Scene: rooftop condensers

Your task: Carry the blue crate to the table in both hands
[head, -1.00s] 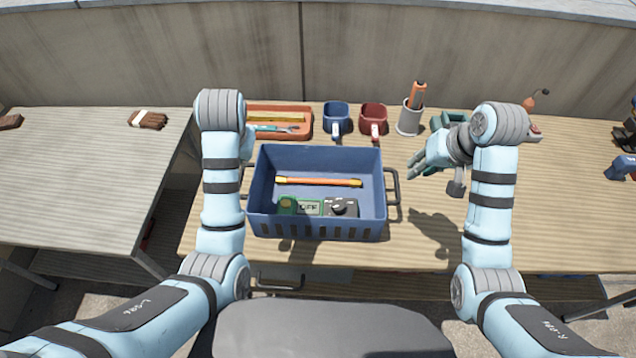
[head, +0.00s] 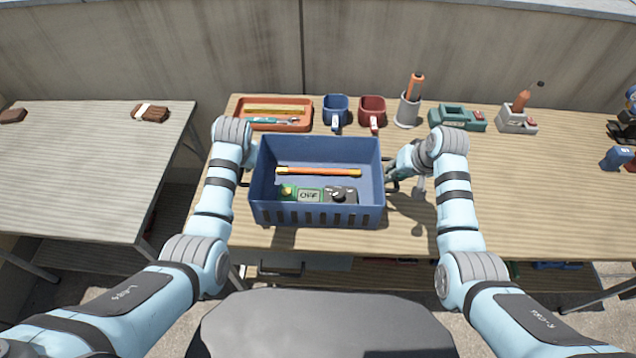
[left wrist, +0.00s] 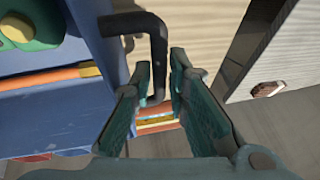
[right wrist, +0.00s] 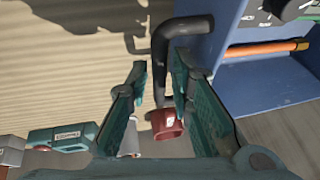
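The blue crate (head: 317,214) sits upright on the wooden workbench, with an orange rod (head: 318,171), a green device (head: 308,195) and a dark grey item (head: 341,194) inside. My left gripper is at the crate's left side, mostly hidden by my arm in the head view. In the left wrist view, its fingers (left wrist: 160,75) are open with the dark left handle (left wrist: 158,55) between them. My right gripper (head: 397,172) is at the crate's right side. In the right wrist view, its fingers (right wrist: 160,75) are open with the right handle (right wrist: 160,48) between them.
A grey table (head: 85,165) stands to the left across a gap, clear but for brown items at its back. Behind the crate are an orange tray (head: 272,127), blue mug (head: 335,108), red mug (head: 372,109) and grey cup (head: 407,110).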

